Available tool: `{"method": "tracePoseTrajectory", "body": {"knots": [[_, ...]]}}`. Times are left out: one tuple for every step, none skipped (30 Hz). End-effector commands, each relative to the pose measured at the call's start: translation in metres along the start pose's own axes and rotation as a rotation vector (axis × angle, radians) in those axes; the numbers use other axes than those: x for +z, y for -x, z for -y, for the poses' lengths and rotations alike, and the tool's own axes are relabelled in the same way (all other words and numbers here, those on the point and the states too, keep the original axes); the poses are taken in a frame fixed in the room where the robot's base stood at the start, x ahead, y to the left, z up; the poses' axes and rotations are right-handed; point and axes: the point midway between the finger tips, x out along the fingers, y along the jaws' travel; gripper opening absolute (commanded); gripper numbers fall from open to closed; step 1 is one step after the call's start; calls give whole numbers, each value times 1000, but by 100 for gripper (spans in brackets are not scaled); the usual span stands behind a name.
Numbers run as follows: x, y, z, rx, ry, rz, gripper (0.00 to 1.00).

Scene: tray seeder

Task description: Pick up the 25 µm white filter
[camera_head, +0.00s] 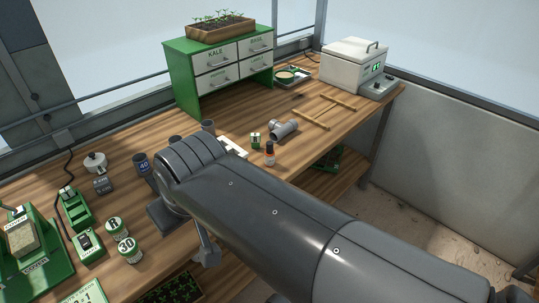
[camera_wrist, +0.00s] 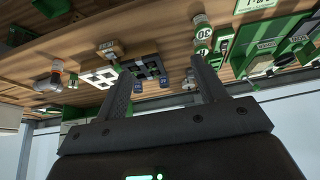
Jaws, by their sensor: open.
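I cannot read a 25 µm label in either view, so I cannot tell which thing is the white filter. A white frame with square openings (camera_head: 234,147) lies on the bench beyond my arm; a white frame also shows in the wrist view (camera_wrist: 100,77), beside a dark frame with openings (camera_wrist: 148,68). A dark cylinder with a blue label reading 40 (camera_head: 143,164) stands left of my arm in the head view. My gripper (camera_wrist: 161,68) is open, its two fingers wide apart with nothing seen held between them. In the head view my arm hides part of the bench.
Green-and-white jars (camera_head: 129,250) and green stands (camera_head: 33,246) are at the left. A green drawer cabinet (camera_head: 222,72) and white machine (camera_head: 352,64) are at the back.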

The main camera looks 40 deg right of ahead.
Motion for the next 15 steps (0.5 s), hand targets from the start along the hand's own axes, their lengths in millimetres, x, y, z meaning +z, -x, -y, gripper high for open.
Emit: {"method": "tracePoseTrajectory", "body": {"knots": [[0, 0, 0, 0, 0, 0, 60], [0, 0, 0, 0, 0, 0, 58], [0, 0, 0, 0, 0, 0, 55], [0, 0, 0, 0, 0, 0, 52], [0, 0, 0, 0, 0, 0, 52], [0, 0, 0, 0, 0, 0, 52], [0, 0, 0, 0, 0, 0, 52], [0, 0, 0, 0, 0, 0, 52], [0, 0, 0, 0, 0, 0, 52], [0, 0, 0, 0, 0, 0, 52], [-1, 0, 0, 1, -1, 0, 52], [-2, -1, -2, 4, -4, 1, 52], [-4, -1, -3, 8, -8, 2, 52], [-7, -2, -5, 14, -12, 5, 52], [-13, -4, -9, 24, -21, 9, 52]]}}
